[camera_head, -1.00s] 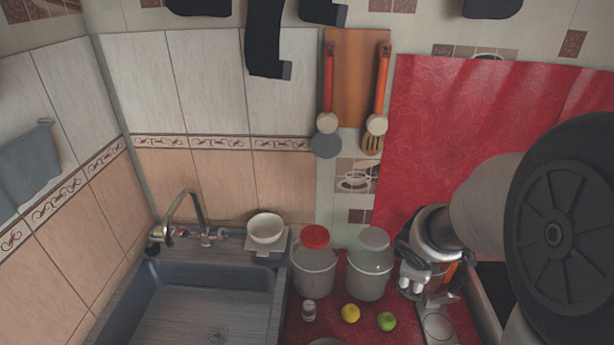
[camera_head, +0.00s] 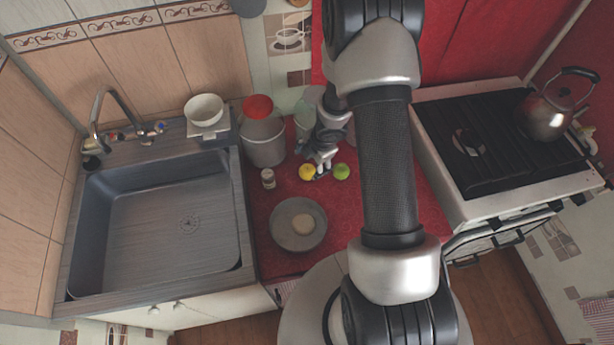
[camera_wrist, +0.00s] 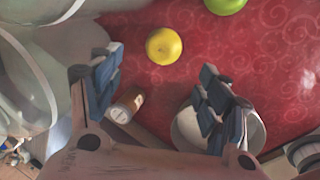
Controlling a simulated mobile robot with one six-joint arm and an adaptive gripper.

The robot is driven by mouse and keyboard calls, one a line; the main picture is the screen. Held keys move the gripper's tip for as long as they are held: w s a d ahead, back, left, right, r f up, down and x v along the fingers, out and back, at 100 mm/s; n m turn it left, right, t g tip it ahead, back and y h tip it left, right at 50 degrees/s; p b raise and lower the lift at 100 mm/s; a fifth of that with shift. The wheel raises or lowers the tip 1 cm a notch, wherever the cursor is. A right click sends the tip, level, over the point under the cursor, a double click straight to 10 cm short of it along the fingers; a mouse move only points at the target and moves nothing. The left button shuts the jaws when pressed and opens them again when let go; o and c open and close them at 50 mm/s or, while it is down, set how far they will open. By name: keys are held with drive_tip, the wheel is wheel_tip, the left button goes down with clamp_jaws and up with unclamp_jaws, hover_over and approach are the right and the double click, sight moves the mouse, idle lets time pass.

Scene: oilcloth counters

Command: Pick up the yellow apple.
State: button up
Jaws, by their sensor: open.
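The yellow apple (camera_head: 307,172) lies on the red counter cloth (camera_head: 270,205), just left of a green apple (camera_head: 342,171). My gripper (camera_head: 320,162) is low over the counter beside the two apples. In the wrist view the yellow apple (camera_wrist: 164,46) lies beyond the fingertips, roughly between their lines, with clear cloth around it. My gripper (camera_wrist: 160,68) is open there, its two fingers spread and nothing between them touching the apple. The green apple (camera_wrist: 225,4) is cut off at the top edge of that view.
A small jar (camera_head: 268,179) stands left of the yellow apple. A red-lidded canister (camera_head: 262,135) and a second canister (camera_head: 303,120) stand behind. The sink (camera_head: 160,220) is left, the stove (camera_head: 500,150) right.

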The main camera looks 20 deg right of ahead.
sight(308, 170)
drive_tip(key=b+x, duration=0.1)
drive_tip(key=x, duration=0.3)
drive_tip(key=shift+b, duration=0.3)
drive_tip(key=b+x, duration=0.1)
drive_tip(key=x, duration=0.1)
drive_tip(key=b+x, duration=0.2)
drive_tip(key=x, duration=0.1)
drive_tip(key=shift+s+d+f, duration=0.15)
drive_tip(key=shift+d+f, duration=0.05)
drive_tip(key=shift+d, duration=0.05)
drive_tip(key=shift+r, duration=0.15)
drive_tip(key=shift+c, duration=0.6)
drive_tip(key=c, duration=1.1)
